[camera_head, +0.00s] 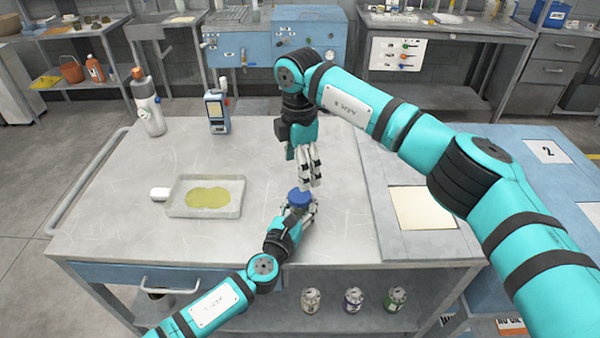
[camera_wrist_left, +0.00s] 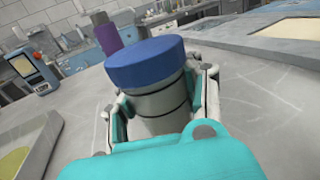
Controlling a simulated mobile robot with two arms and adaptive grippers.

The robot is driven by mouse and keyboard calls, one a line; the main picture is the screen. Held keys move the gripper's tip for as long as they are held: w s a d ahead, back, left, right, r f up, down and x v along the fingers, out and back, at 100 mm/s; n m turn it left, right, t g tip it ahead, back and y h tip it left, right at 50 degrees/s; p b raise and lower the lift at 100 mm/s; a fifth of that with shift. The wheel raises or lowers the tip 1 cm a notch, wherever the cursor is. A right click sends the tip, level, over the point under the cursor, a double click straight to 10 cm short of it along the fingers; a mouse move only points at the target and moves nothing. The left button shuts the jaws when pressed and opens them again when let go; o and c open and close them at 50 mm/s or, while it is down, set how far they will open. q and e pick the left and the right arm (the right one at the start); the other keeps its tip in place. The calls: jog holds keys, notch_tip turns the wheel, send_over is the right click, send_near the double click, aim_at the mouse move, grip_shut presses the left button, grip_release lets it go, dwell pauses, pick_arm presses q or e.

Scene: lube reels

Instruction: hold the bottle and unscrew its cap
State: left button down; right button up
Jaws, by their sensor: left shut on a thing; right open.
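The bottle is a grey cylinder (camera_wrist_left: 160,107) with a wide blue cap (camera_wrist_left: 147,62), upright on the grey metal table in the left wrist view. The blue cap (camera_head: 299,198) is on the bottle in the head view too. My left gripper (camera_head: 299,212) is shut around the bottle's body below the cap, and its fingers hide much of the bottle. My right gripper (camera_head: 312,183) is open and points down just above the cap. It looks empty, and whether its fingertips touch the cap I cannot tell.
A tray (camera_head: 176,211) with yellowish liquid lies left on the table. Several cans (camera_head: 353,299) sit on the shelf below. The table's right part is mostly clear.

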aim_at(299, 194)
jog(key=shift+s+f+m, duration=0.1)
jog(key=shift+f+m, duration=0.3)
jog(key=shift+f, duration=0.15)
notch_tip(299, 194, down, 7)
jog(key=shift+r, duration=0.1)
